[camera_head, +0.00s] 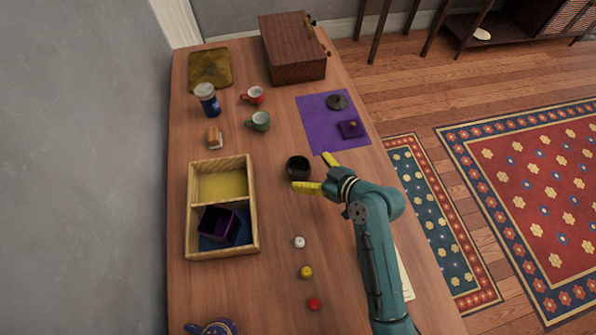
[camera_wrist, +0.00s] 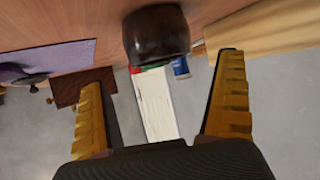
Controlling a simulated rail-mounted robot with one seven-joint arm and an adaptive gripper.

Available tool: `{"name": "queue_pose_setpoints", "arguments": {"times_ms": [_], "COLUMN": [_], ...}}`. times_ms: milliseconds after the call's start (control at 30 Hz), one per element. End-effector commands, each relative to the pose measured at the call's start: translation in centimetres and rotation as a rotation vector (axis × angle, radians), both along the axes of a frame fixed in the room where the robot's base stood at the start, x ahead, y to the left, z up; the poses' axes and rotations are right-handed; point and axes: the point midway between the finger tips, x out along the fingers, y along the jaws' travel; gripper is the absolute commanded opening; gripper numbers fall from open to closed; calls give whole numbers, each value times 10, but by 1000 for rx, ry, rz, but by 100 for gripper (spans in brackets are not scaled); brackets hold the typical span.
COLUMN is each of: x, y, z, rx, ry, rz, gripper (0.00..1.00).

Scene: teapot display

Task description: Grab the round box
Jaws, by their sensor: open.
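The round box (camera_head: 298,167) is a small dark, open-topped round container standing on the wooden table near its middle. In the wrist view the round box (camera_wrist: 156,33) shows as a dark brown rounded body at the top centre, beyond the fingertips. My gripper (camera_head: 318,173) is open, with its yellow fingers spread just right of the box. In the wrist view my gripper (camera_wrist: 161,72) shows nothing between its fingers in contact with them. A dark round lid-like disc (camera_head: 336,102) lies on the purple cloth (camera_head: 318,122), beside a purple square lid (camera_head: 351,129).
A two-compartment wooden tray (camera_head: 190,215) stands left, with a purple square box (camera_head: 218,226) in its blue compartment. Green cup (camera_head: 259,121), red cup (camera_head: 254,95), blue jar (camera_head: 207,100) and wooden chest (camera_head: 293,48) stand farther back. White, yellow and red small pieces (camera_head: 306,271) lie in front.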

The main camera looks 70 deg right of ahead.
Motion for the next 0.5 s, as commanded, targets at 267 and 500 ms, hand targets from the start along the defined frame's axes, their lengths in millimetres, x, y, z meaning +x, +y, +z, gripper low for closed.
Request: {"name": "queue_pose_setpoints", "arguments": {"times_ms": [267,500], "x": [36,44], "y": [-14,-18], "z": [-23,-25], "rx": [1,0], "ry": [0,0], "rz": [3,-1], "gripper": [100,100]}}
